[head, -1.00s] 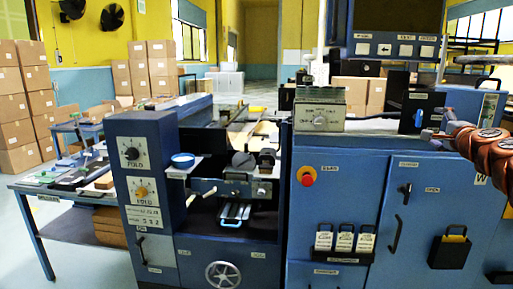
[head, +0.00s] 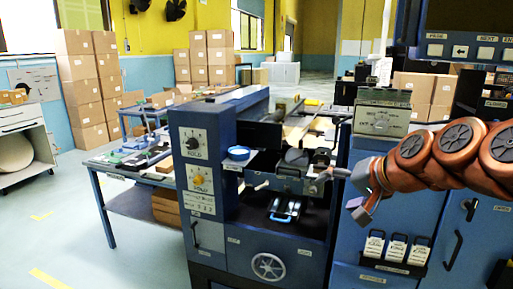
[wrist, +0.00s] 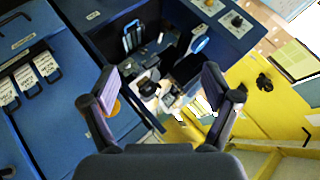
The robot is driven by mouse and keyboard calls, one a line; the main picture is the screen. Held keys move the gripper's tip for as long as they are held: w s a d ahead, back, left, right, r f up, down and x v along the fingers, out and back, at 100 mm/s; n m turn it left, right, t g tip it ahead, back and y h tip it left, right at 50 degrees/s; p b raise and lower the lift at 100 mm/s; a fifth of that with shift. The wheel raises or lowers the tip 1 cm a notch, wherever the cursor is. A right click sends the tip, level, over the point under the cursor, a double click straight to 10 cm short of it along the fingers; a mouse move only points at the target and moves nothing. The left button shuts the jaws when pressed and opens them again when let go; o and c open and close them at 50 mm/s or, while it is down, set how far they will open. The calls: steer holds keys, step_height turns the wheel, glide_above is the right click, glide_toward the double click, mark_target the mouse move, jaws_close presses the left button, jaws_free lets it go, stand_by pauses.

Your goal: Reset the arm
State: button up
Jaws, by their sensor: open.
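My orange-brown arm (head: 455,150) reaches in from the right edge of the head view. My gripper (head: 342,197) is at its end, in front of the blue machine (head: 225,225). It is open, with its fingers pointing left. In the wrist view my gripper (wrist: 160,88) shows two spread fingers with nothing held between them. Past the fingers are the machine's blue panels, the two-knob panel and the middle bay, seen tilted. I cannot tell the exact distance between the fingertips and the machine.
The machine carries a knob panel (head: 195,160), a blue round dish (head: 238,153) and a handwheel (head: 268,266). White tag holders (head: 397,248) sit on its front. A display (head: 470,45) hangs upper right. A worktable (head: 120,180) and stacked boxes (head: 85,90) stand left. Floor at lower left is clear.

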steer(key=s+a+f+n+g+h+p, duration=0.1)
steer(key=s+a+f+n+g, duration=0.1)
steer(key=s+f, duration=0.5)
steer(key=s+a+f+n+g+h+p, duration=0.1)
steer(key=s+f+g, duration=0.4)
steer(key=s, duration=0.9)
step_height(320, 180, down, 2)
steer(key=shift+a+f+n+h, duration=0.1)
steer(key=shift+a+n+h, duration=0.25)
steer(key=shift+n+h, duration=0.25)
steer(key=s+d+f+g, duration=0.1)
steer(key=s, duration=0.3)
steer(key=s+d+f+g+h, duration=0.1)
steer(key=s+f, duration=0.1)
steer(key=s, duration=0.2)
steer(key=s+d+f+g+h, duration=0.1)
steer(key=s+d, duration=0.1)
steer(key=s, duration=0.2)
steer(key=shift+f+n+p, duration=0.15)
steer(key=shift+n+p, duration=0.15)
steer(key=shift+p, duration=0.05)
